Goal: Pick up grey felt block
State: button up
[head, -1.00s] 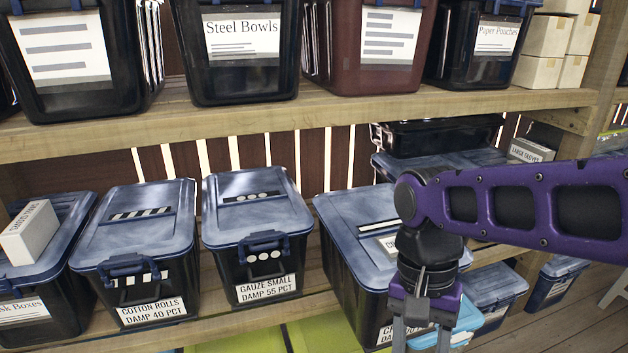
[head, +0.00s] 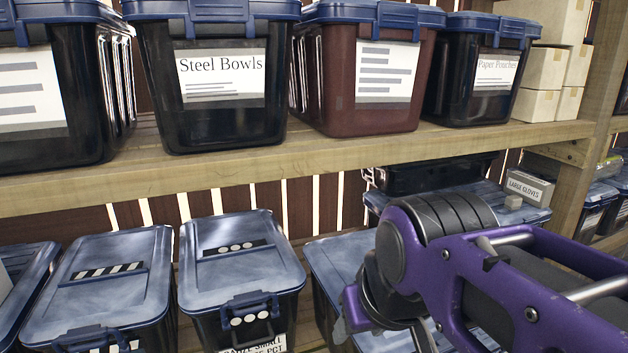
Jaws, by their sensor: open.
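A small grey block (head: 513,202), which looks like the felt block, sits on the blue lid of a back bin (head: 538,213) at the right, just in front of the white box labelled Large Gloves. My gripper (head: 383,335) is low in the head view, left of and nearer than the block, well apart from it. My purple arm hides much of the gripper. The parts of its fingers that show are spread apart, and I see nothing held between them.
Lidded bins with striped (head: 110,275) and dotted (head: 240,265) marks stand on the lower shelf. The upper shelf board (head: 300,160), carrying the Steel Bowls bin (head: 215,95) and others, overhangs them. The Large Gloves box (head: 530,187) stands close to the block. A wooden post (head: 590,130) is at right.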

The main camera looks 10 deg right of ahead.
aim_at(512, 202)
jog(key=z, duration=1.55)
jog(key=i+l+u, duration=0.1)
jog(key=u, duration=0.85)
jog(key=l+u, duration=0.6)
jog(key=l, duration=0.2)
jog(key=l+u, duration=0.3)
jog(key=l, duration=0.5)
jog(key=k+l+u, duration=0.1)
jog(key=l+u, duration=0.15)
jog(key=l, duration=1)
jog(key=k+l+u, duration=0.1)
jog(key=l, duration=0.3)
jog(key=k+l, duration=0.1)
jog(key=l, duration=0.35)
jog(key=k+l, duration=0.1)
jog(key=l, duration=0.3)
jog(key=u, duration=0.05)
